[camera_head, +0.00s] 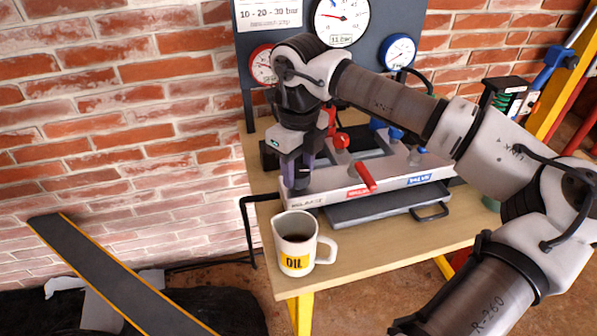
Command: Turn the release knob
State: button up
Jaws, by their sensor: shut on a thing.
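A grey hydraulic unit (400,177) lies on the wooden bench, with a red lever (365,178) and red and blue labels on its front. My gripper (297,182) points down at the left end of this unit, and its fingers are closed there. The knob between the fingers is hidden by them, so its shape and angle cannot be told. A red ball-ended handle (341,141) stands behind, right of my gripper.
A white OIL mug (296,243) with dark liquid stands at the bench's (350,258) front left, close to my gripper. A dark gauge board (300,22) with several dials stands behind my arm. A grey tray (385,206) with a handle lies before the unit.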

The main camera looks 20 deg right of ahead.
aim_at(299, 171)
jog(key=shift+n+b, duration=0.35)
jog(key=shift+n, duration=0.75)
jog(key=o, duration=1)
notch_tip(299, 171, up, 14)
jog(key=shift+f, duration=0.1)
